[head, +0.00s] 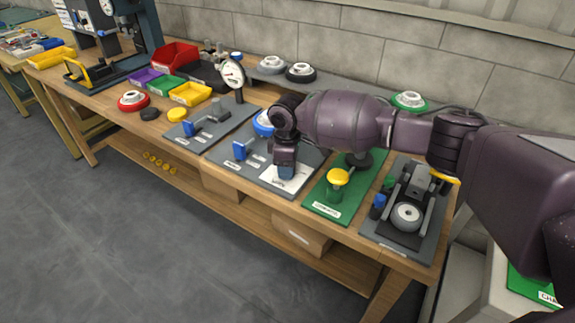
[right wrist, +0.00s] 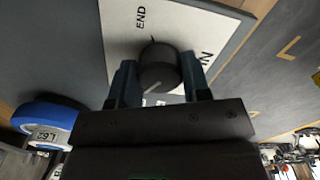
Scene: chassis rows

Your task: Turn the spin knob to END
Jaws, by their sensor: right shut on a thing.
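The spin knob (right wrist: 157,68) is a dark round knob with a white pointer line, on a white plate (right wrist: 118,42) marked END. In the right wrist view its pointer line faces down and left, away from the END mark. My right gripper (right wrist: 160,82) is shut on the knob, one finger on each side. In the head view my right gripper (head: 285,172) reaches down over the white plate (head: 291,184) on a grey board and hides the knob. My left gripper is not in view.
A blue-rimmed wheel (right wrist: 45,117) stands beside the gripper, also partly seen in the head view (head: 263,124). A green board (head: 320,196) with a yellow knob (head: 338,177) is just right. A dial gauge (head: 233,75) stands behind left.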

